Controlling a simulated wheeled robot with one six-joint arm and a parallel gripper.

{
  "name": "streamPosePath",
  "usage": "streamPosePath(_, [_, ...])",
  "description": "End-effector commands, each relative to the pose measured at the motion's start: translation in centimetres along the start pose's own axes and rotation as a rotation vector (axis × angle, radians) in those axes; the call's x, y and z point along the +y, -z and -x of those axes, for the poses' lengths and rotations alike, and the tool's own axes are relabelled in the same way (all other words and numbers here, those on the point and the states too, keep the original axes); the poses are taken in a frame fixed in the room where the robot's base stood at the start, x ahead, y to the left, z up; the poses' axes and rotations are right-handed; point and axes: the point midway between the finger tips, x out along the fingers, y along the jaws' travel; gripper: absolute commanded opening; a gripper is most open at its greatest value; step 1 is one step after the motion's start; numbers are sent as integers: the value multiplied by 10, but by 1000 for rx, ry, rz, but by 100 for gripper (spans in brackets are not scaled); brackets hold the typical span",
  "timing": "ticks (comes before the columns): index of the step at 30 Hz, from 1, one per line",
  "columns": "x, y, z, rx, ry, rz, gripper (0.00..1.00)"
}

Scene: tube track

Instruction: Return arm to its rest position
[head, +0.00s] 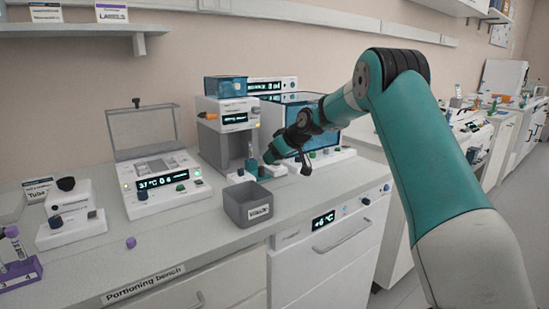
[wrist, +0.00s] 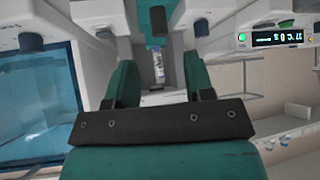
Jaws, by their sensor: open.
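My arm (head: 445,170) reaches from the right over the bench. My gripper (head: 260,166) is at its far end, low in front of a white machine (head: 229,115) with a small display. In the wrist view my gripper (wrist: 158,80) shows two teal fingers standing apart.
A grey bin (head: 248,205) stands just below my gripper. A blue-windowed cabinet (head: 300,112) is behind my wrist. A heating block (head: 165,190) with a raised clear lid is to the left. A purple cap (head: 131,243) lies on the bench (head: 165,240), near a purple tube rack (head: 22,273).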

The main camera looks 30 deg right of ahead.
Motion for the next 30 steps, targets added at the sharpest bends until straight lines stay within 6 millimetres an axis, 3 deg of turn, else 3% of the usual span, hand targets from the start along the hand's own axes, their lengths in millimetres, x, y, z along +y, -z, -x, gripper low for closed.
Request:
streamPosePath(10, [-2, 1, 1, -1, 1, 0, 48])
streamPosePath(14, [-32, 10, 12, -23, 34, 6, 48])
streamPosePath(17, [-88, 19, 35, -69, 92, 14, 48])
streamPosePath(22, [-209, 10, 97, -192, 214, 35, 48])
streamPosePath(26, [-291, -23, 154, -302, 294, 59, 48])
streamPosePath(30, [-360, -76, 218, -424, 361, 94, 48])
